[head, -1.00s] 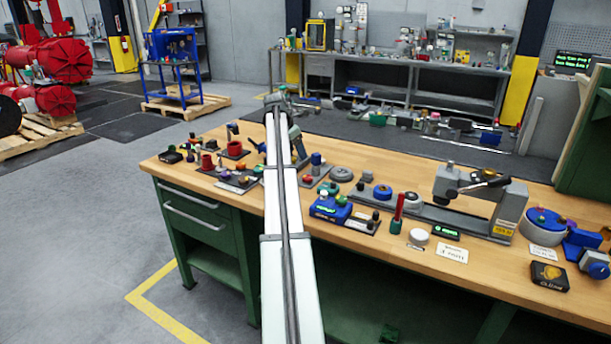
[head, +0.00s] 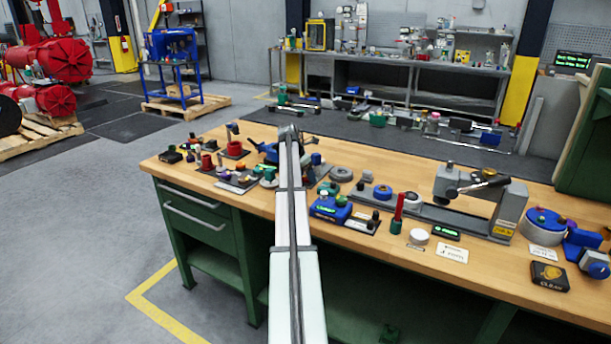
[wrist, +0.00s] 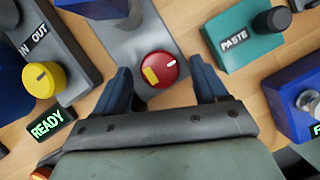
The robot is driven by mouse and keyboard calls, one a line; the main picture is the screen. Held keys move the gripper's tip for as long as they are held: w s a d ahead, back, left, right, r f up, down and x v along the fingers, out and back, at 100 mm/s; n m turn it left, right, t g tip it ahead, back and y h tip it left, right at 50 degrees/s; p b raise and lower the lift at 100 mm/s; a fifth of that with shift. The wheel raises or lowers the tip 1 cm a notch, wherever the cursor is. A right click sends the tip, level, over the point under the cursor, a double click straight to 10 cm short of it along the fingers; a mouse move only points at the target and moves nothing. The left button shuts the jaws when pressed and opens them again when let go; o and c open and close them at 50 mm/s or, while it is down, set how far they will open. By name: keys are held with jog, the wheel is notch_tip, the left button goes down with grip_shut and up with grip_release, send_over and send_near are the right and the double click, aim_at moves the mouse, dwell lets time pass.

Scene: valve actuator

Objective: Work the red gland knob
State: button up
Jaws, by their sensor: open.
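The red gland knob (wrist: 159,70) is a round red cap with a yellow patch and a white mark, on a grey plate (wrist: 140,38) in the wrist view. My gripper (wrist: 163,88) is open, with its two dark blue fingers wide apart. The knob lies between the fingers' sides, near the tips, with clear gaps left and right. I cannot tell the height of the fingers over the knob. In the head view my arm covers the place where the knob is.
A yellow knob (wrist: 43,77) and a READY display (wrist: 52,123) are at left in the wrist view.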

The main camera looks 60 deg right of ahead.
jog(key=c, duration=1.1)
jog(key=shift+o, duration=0.2)
jog(key=m, duration=0.1)
jog(key=m+g, duration=0.1)
jog(key=m, duration=0.1)
jog(key=m+y, duration=0.1)
jog(key=shift+w+d+m+g, duration=0.25)
jog(key=shift+m+g, duration=0.05)
jog(key=shift+m, duration=0.1)
jog(key=m, duration=0.2)
jog(key=m+g+y, duration=0.1)
jog(key=m, duration=0.1)
jog(key=shift+d+m+y, duration=0.15)
jog(key=shift+m+y, duration=0.15)
jog(key=m+y, duration=0.1)
jog(key=m, duration=0.3)
jog(key=shift+w+d+y, duration=0.1)
jog(key=shift+d+y, duration=0.05)
jog(key=shift+y, duration=0.25)
jog(key=shift+d+m+y, duration=0.1)
jog(key=shift+m+y, duration=0.7)
jog(key=shift+m, duration=1.6)
